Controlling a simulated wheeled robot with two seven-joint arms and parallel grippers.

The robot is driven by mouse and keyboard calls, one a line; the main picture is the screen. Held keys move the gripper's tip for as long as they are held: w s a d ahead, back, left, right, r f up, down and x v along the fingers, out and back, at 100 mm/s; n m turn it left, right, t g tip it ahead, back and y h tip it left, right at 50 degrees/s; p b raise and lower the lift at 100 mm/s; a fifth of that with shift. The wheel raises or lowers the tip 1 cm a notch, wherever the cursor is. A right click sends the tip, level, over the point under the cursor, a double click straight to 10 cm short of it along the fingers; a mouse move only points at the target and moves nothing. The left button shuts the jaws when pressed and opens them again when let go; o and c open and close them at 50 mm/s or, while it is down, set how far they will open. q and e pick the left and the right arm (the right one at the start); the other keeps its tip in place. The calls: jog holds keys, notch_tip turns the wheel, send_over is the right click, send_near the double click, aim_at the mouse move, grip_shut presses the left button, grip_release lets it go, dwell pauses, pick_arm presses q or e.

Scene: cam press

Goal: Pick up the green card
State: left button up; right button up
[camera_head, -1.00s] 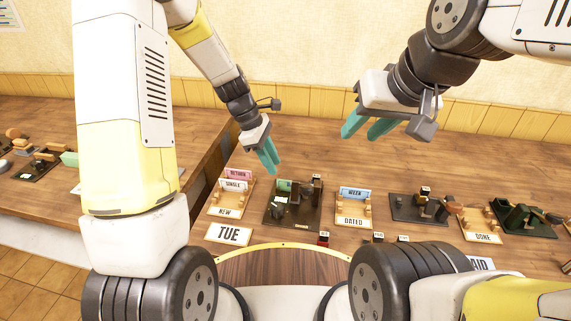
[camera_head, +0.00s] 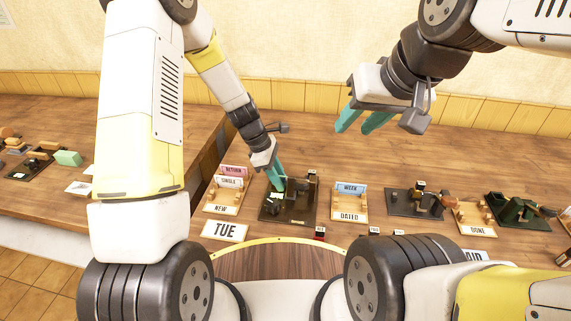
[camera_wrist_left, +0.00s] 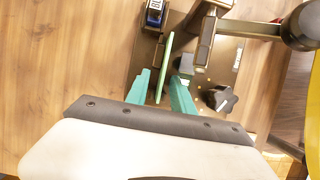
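The green card stands on edge on a dark press base (camera_head: 288,214); in the left wrist view the card (camera_wrist_left: 166,62) shows as a thin green strip. My left gripper (camera_head: 279,184) points down at this press. In the left wrist view my left gripper (camera_wrist_left: 161,78) is open, with one teal finger on each side of the card's near part. A gap shows between the card and each finger. In the head view the fingers hide part of the card. My right gripper (camera_head: 361,122) is open and empty, above the table at the back.
A wooden NEW rack (camera_head: 222,202) with pink and white cards stands left of the press. A DATED rack (camera_head: 349,206) with a blue card stands right. Further right are another dark press (camera_head: 413,202) and a DONE rack (camera_head: 477,222). A dark knob (camera_wrist_left: 219,98) lies close to the right finger.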

pick_arm(q)
grip_shut()
